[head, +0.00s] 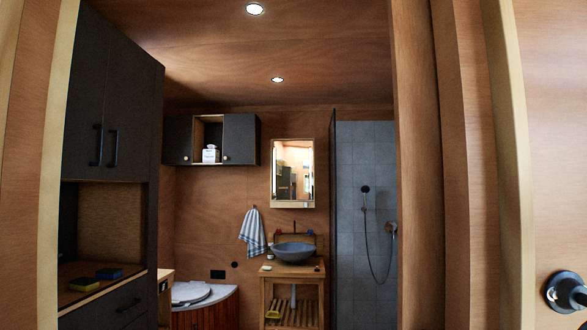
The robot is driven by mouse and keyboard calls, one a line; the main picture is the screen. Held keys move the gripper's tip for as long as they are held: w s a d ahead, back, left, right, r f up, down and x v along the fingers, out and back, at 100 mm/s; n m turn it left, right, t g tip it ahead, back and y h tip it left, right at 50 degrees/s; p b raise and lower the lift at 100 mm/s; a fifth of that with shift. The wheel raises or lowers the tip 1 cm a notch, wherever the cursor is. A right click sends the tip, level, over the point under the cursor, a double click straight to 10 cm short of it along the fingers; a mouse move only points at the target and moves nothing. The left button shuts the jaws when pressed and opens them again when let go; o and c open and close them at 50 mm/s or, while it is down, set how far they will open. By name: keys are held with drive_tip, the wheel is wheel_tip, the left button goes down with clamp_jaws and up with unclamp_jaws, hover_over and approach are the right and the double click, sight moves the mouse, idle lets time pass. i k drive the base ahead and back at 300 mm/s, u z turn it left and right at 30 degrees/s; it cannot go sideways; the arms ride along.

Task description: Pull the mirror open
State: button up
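The mirror (294,172) is the front of a small light-framed cabinet on the far wooden wall, above the sink. It looks closed, and it reflects part of the room. The grey basin (294,252) stands on a wooden washstand (292,271) below it. I look at it from outside the bathroom, through a doorway. My gripper is not in view.
A wooden door frame (447,165) and a door with a round knob (566,293) are close on the right. A tall dark cupboard (108,105) stands on the left. A towel (253,232) hangs left of the basin. The shower (365,215) is right of it.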

sight(292, 160)
drive_tip(key=u, duration=1.45)
drive_tip(key=i, duration=1.65)
drive_tip(key=z, duration=1.25)
drive_tip(key=i, duration=4.5)
drive_tip(key=u, duration=0.8)
